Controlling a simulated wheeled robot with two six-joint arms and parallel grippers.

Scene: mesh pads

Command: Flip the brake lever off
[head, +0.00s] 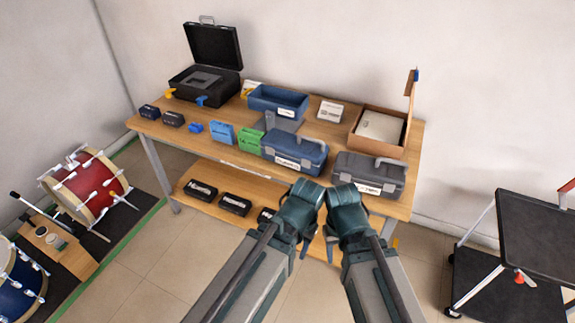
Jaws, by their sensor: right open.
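A dark cart (538,236) with pale legs stands at the right, cut off by the picture edge. A small orange-red piece with a pale part (520,278) shows low on it and may be the brake lever; its setting is too small to tell. My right gripper (332,238) is open, folded in near the middle in front of the table, far left of the cart. My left gripper (307,243) is beside it, mostly hidden by its own wrist, so I cannot tell its jaws. Neither gripper touches the cart.
A wooden workbench (230,155) holds toolboxes, bins, an open black case (205,85) and a cardboard box (378,130). A red drum (85,185) stands on a dark mat at the left. Tiled floor is clear between bench and cart.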

